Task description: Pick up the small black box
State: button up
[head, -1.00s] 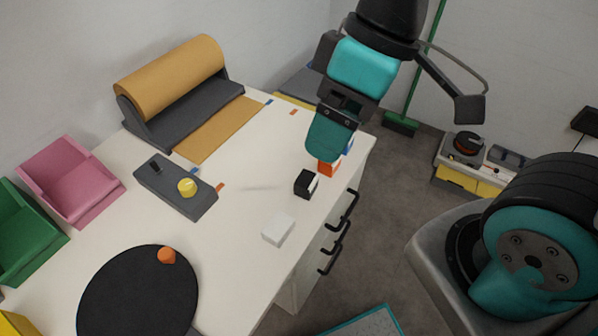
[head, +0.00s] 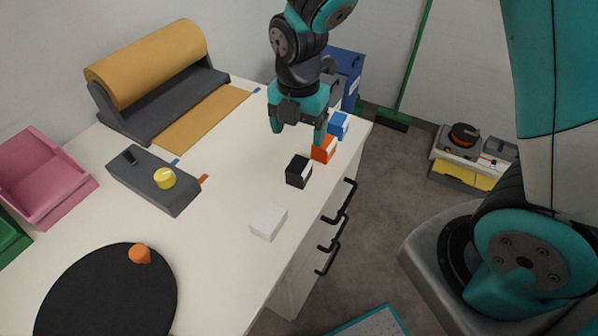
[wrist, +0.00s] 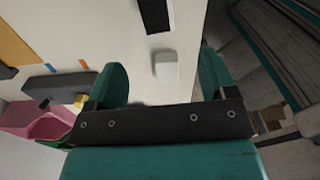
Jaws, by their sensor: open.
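The small black box (head: 299,171) stands on the white table near its right edge, with a white patch on its right side. In the wrist view a black shape with a white side (wrist: 156,15), which looks like this box, is cut off by the top edge. My gripper (head: 298,132) points down with its two teal fingers apart and nothing between them. In the head view it appears above and behind the black box, not touching it. In the wrist view the fingers (wrist: 162,66) frame the white box (wrist: 166,68) lower down on the table.
An orange box (head: 323,150) and a blue box (head: 339,124) stand behind the black box, and a white box (head: 268,222) in front. A grey control box (head: 150,190) with a yellow knob lies left. The white table (head: 225,210) is bare between them.

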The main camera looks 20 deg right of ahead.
aim_at(299, 165)
notch_tip(299, 165, down, 7)
jog(key=shift+f, duration=0.15)
jog(key=shift+w+d+f+p, duration=0.1)
jog(key=shift+w+f+p, duration=0.1)
jog(key=shift+f, duration=1.15)
jog(key=shift+w+d+f+p, duration=0.1)
jog(key=shift+w+f, duration=0.05)
jog(key=shift+f, duration=1.2)
jog(key=c, duration=1)
